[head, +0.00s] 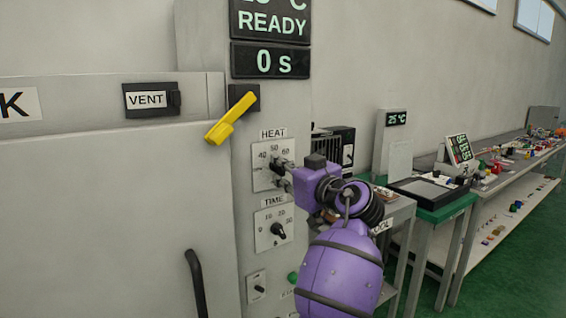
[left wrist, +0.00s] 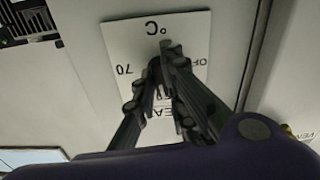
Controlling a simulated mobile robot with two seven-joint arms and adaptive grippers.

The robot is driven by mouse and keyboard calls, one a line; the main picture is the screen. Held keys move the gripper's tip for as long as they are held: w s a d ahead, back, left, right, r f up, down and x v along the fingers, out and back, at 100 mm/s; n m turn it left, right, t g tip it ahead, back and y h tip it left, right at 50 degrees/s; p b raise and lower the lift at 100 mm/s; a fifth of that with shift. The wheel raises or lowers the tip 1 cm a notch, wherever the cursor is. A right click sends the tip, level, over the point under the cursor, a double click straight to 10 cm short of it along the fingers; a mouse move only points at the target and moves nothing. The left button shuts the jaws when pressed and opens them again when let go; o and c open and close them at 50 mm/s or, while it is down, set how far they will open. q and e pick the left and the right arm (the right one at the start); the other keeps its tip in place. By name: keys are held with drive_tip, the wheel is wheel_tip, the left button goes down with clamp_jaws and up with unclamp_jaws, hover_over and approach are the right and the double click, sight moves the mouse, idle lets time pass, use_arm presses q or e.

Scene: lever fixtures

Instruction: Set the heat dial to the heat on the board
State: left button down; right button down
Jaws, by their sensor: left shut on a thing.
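The heat dial (head: 275,168) is a black knob on a white plate (head: 260,180) marked HEAT, with 40, 50 and 60 readable in the head view. My left gripper (head: 282,174) is shut on the heat dial's knob. In the left wrist view the plate (left wrist: 118,35) appears upside down, with 70, °C and OFF readable. The fingers of my left gripper (left wrist: 165,68) close around the dark knob there and hide its pointer, so I cannot tell its setting. A small board (head: 459,150) on the bench at right shows green writing too small to read. My right gripper is not in view.
A TIME dial (head: 278,231) sits just below the heat plate. A yellow lever (head: 232,117) sticks out above left. Dark displays read READY (head: 271,22) and 0 s (head: 271,61). A door handle (head: 196,283) is lower left. Cluttered benches (head: 510,165) stand at right.

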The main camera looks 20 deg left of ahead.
use_arm(q)
drive_tip(key=shift+m+p, duration=0.4)
drive_tip(key=shift+m, duration=0.2)
drive_tip(key=c, duration=1.8)
unclamp_jaws()
drive_tip(key=v, duration=1.2)
